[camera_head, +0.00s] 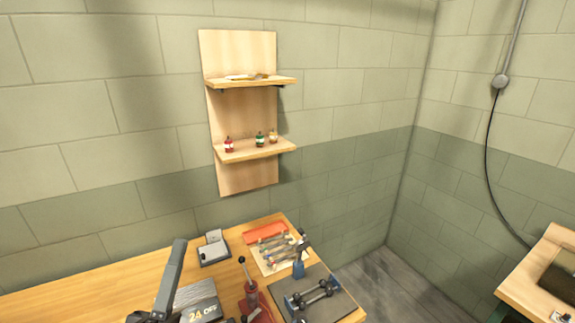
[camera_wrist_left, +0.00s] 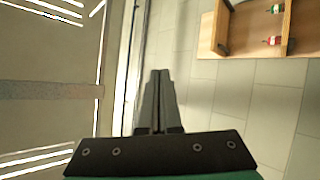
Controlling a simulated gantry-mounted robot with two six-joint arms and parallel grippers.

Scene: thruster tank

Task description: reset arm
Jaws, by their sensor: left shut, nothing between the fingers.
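My left gripper (camera_head: 180,244) shows at the bottom left of the head view as a dark upright shape. It stands in front of the wooden workbench and points up, tilted slightly right. In the left wrist view the two dark fingers of this gripper (camera_wrist_left: 160,74) lie side by side, shut, with nothing between them. My right gripper is in neither view.
The workbench (camera_head: 100,283) holds an orange tray (camera_head: 265,231), a mat of tools (camera_head: 268,262), a dark dumbbell-like part (camera_head: 312,294) and a grey box. A wooden wall shelf (camera_head: 239,115) holds small bottles. A second bench (camera_head: 535,278) stands right; floor (camera_head: 400,292) lies between.

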